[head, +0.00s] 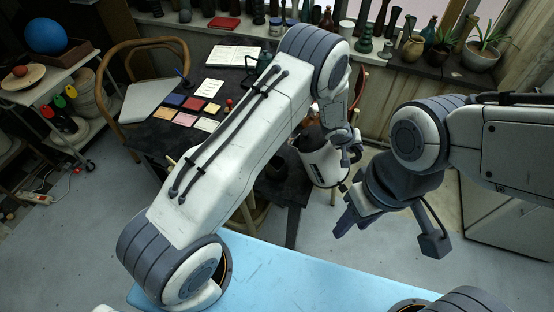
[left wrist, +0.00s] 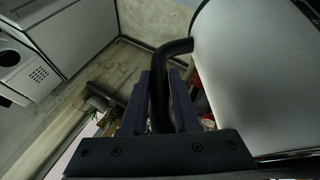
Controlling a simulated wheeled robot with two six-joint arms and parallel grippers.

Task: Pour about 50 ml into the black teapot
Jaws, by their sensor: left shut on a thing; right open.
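A white vessel with a black handle hangs below my left forearm in the head view (head: 320,165). In the left wrist view its pale rounded body fills the right side (left wrist: 255,75). My left gripper (head: 351,160) is shut on its black handle (left wrist: 174,47), which runs between the two fingers. A dark rounded shape (head: 276,166) on the dark table, partly behind my left arm, may be the black teapot; I cannot tell for sure. My right gripper (head: 348,214) is open and empty, lower and to the right of the vessel.
The dark table (head: 160,135) holds coloured cards (head: 190,103), an open book (head: 233,56) and a small red thing. A wooden chair (head: 140,90) stands at its left. A shelf of bottles and plants (head: 480,52) runs along the back. Pale floor lies around.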

